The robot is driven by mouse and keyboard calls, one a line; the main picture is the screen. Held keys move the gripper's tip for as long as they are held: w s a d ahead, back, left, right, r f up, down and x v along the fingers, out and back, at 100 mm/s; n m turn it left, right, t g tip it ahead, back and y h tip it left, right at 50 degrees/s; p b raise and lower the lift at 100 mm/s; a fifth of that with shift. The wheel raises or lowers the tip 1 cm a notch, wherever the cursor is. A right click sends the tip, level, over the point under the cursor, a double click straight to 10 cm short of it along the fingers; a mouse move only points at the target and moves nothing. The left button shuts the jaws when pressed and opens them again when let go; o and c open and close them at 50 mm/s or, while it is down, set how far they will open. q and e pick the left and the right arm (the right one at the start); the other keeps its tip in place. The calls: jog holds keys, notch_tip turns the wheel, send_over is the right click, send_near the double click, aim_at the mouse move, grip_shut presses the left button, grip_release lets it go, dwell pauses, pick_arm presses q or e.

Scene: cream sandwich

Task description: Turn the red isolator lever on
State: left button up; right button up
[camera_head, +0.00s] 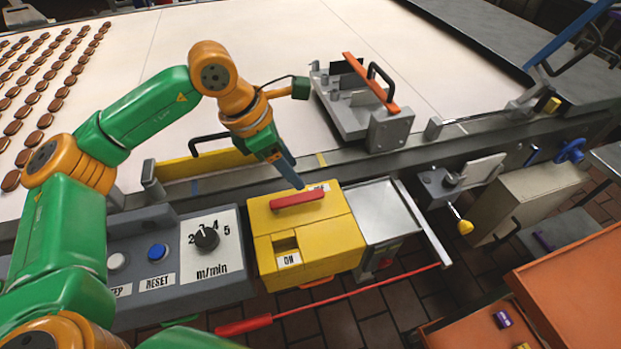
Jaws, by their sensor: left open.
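The red isolator lever (298,200) is a short red bar on top of a yellow box (345,238). It lies across the far part of the box, near a partly covered label at the far edge. An ON label (289,259) is on the near part of the box, beside a recess. My left gripper (290,176) is open and points down just beyond the lever, close above it. Its fingers overlap in this view, and I cannot tell whether they touch the lever. My right gripper is not in view.
Left of the box is a grey panel with a black speed dial (206,237) and a blue reset button (157,252). A metal tray (385,212) adjoins the right. A long red-handled rod (245,325) crosses in front. The conveyor (280,45) lies beyond, with a metal fixture (352,100).

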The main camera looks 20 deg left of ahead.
aim_at(309, 195)
pick_arm(q)
jog(key=shift+s+d+f+p, duration=0.2)
jog(key=shift+f+p, duration=0.1)
jog(key=shift+f, duration=0.2)
jog(key=shift+s+d+f+p, duration=0.2)
jog(key=shift+f+p, duration=0.1)
jog(key=shift+f, duration=0.2)
jog(key=x, duration=0.4)
jog(key=shift+w+d+p, duration=0.1)
jog(key=shift+w+p, duration=0.05)
jog(key=shift+p, duration=0.2)
jog(key=shift+w+f, duration=0.1)
jog(key=shift+f, duration=0.05)
jog(key=c, duration=0.4)
grip_shut()
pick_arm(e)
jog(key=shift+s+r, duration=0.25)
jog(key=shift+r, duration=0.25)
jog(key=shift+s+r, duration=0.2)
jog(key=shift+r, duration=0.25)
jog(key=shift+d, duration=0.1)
